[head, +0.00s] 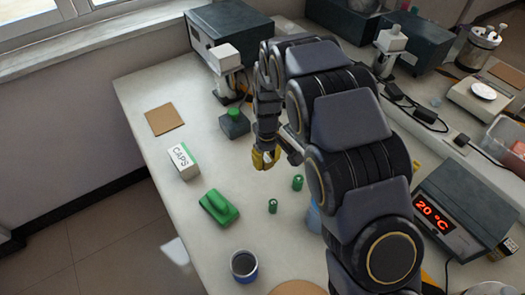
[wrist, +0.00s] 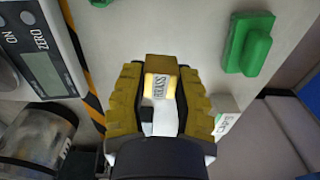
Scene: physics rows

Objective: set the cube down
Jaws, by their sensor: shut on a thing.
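The cube (wrist: 161,68) is a small brass-coloured block with a white label reading "BRASS" in the wrist view. My gripper (wrist: 160,88) has its yellow ridged fingers shut on it, one on each side. In the head view my gripper (head: 264,159) hangs over the middle of the white bench (head: 225,165). There the cube cannot be told apart from the yellow fingers. The gap between the cube and the bench is hard to judge.
A green block-like object (head: 219,207), a CAPS box (head: 183,161) and a brown square pad (head: 163,119) lie to the left. Small green cylinders (head: 297,182) and a blue-sided cup (head: 244,265) stand nearer. A heater reading 20 °C (head: 435,215) is right. Bench around the pad is clear.

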